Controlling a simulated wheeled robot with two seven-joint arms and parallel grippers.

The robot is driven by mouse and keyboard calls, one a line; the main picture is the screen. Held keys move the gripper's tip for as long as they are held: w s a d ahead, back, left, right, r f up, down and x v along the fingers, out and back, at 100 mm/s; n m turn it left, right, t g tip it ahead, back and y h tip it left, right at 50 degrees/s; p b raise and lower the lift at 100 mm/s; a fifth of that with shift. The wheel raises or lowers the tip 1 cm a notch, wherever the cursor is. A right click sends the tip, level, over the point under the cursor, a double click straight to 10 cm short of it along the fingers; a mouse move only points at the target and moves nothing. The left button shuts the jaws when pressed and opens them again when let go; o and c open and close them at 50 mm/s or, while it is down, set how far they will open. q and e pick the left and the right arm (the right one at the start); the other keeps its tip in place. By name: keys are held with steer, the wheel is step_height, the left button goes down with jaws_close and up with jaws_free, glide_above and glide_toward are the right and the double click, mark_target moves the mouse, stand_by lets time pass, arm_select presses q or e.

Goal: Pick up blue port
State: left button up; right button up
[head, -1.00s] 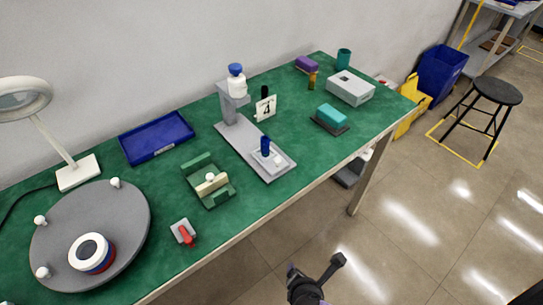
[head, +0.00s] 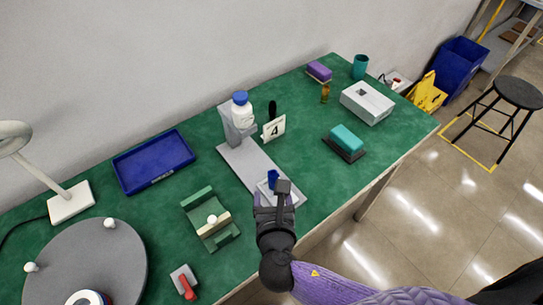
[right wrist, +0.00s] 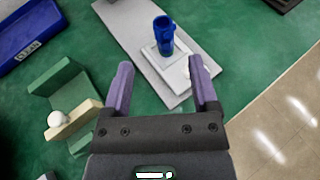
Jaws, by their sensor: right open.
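The blue port (right wrist: 164,34) is a small blue cylinder that stands upright on a white square plate (right wrist: 158,71) at the near end of the grey pump stand. In the head view the blue port (head: 272,178) shows just beyond my right gripper (head: 271,192), partly hidden by it. In the right wrist view my right gripper (right wrist: 160,85) is open, its purple fingers apart and empty. The port is beyond the fingertips, in line with the gap between them. My left gripper is not in view.
The pump stand (head: 236,156) holds a white bottle with a blue cap (head: 241,108). A green bracket (head: 198,198) and a red-handled clamp (head: 184,282) are to the left. A blue tray (head: 153,162) lies farther back. A teal block (head: 346,137) is to the right, with clear green mat between.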

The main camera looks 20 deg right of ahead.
mark_target(272, 171)
steer(key=b+x, duration=0.4)
steer(key=x, duration=0.5)
steer(key=shift+w+d+r, duration=0.1)
steer(key=shift+w+d, duration=0.15)
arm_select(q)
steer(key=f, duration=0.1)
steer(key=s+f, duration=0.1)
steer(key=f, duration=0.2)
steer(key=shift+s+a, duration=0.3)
arm_select(e)
steer(key=shift+r, duration=0.15)
jaws_close()
